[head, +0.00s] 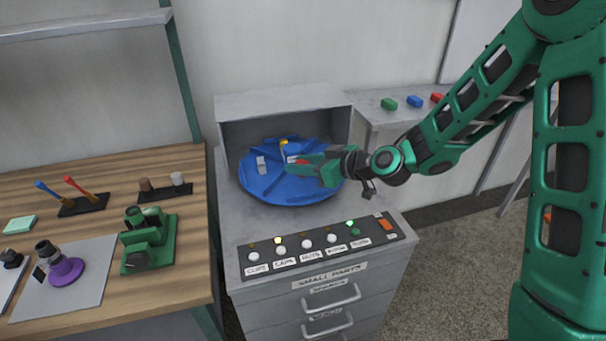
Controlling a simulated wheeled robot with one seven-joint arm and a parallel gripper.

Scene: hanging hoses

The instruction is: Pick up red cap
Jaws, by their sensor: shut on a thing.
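My gripper (294,161) reaches from the right into the open-fronted grey cabinet, low over the blue round tray (270,192) with raised dividers. Its jaws are shut on a small red thing (301,161), which looks like the red cap. Most of it is hidden by the green fingers, so I cannot tell its shape or whether it still touches the tray. A small yellow piece (284,142) shows just behind the fingertips. A pale grey piece (261,165) lies in a left compartment of the tray.
The cabinet's hood (284,103) closes over the tray's back. A button panel (320,245) lies in front, with a yellowish and a green lamp lit. A wooden bench (180,275) with tools stands left. Green, blue and red blocks (414,101) sit on a shelf at right.

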